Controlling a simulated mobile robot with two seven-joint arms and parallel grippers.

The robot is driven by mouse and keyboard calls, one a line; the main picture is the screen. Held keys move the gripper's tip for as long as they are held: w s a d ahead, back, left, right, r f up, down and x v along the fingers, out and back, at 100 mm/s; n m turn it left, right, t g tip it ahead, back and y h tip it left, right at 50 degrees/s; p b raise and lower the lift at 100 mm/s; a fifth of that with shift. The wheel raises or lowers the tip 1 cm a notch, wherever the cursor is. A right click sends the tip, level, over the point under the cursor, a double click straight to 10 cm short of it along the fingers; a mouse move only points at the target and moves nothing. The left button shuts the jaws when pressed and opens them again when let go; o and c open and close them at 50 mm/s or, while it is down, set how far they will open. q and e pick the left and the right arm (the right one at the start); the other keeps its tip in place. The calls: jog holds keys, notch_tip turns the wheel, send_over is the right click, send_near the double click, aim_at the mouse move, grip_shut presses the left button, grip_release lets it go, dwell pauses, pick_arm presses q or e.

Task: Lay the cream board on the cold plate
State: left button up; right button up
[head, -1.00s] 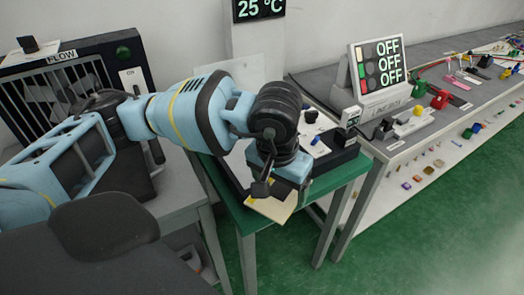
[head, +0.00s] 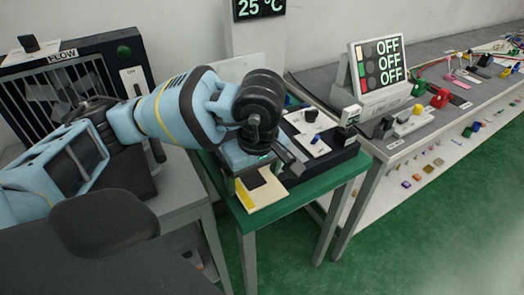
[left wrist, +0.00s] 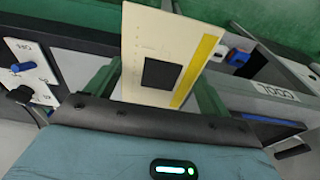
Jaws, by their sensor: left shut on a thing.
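The cream board (head: 268,199) has a yellow stripe along one side and a black square on its face. My left gripper (head: 266,172) is shut on it and holds it over the front part of the green table. In the left wrist view the board (left wrist: 137,62) stands out beyond the gripper body, with its patterned face showing. I cannot make out the cold plate for certain; my gripper and arm cover part of the bench there. A grey unit with a COOL label (left wrist: 276,92) lies to the right in the left wrist view. My right gripper is out of view.
A dark control unit with white panels (head: 310,120) stands on the green table (head: 300,207) just right of my gripper. A FLOW rack (head: 62,85) stands at left. A sign reading OFF (head: 378,68) and a long grey bench (head: 425,60) with small parts are at right.

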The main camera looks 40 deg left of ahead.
pick_arm(q)
jog(key=w+a, duration=0.2)
jog(key=w, duration=0.2)
jog(key=w+a+f, duration=0.1)
jog(key=w+a, duration=0.2)
jog(key=w, duration=0.2)
jog(key=w+a, duration=0.3)
jog(key=w, duration=0.1)
jog(key=shift+w+a+f+p, duration=0.1)
jog(key=shift+w+f+p, duration=0.1)
jog(key=shift+w+p, duration=0.15)
jog(key=shift+s+f, duration=0.1)
jog(key=shift+f, duration=1.65)
jog(key=shift+f, duration=0.25)
jog(key=o, duration=0.9)
jog(key=shift+o, duration=0.2)
jog(key=shift+r, duration=0.2)
notch_tip(320, 180, up, 12)
jog(key=d, duration=0.1)
jog(key=shift+s+d, duration=0.35)
jog(key=shift+d, duration=0.05)
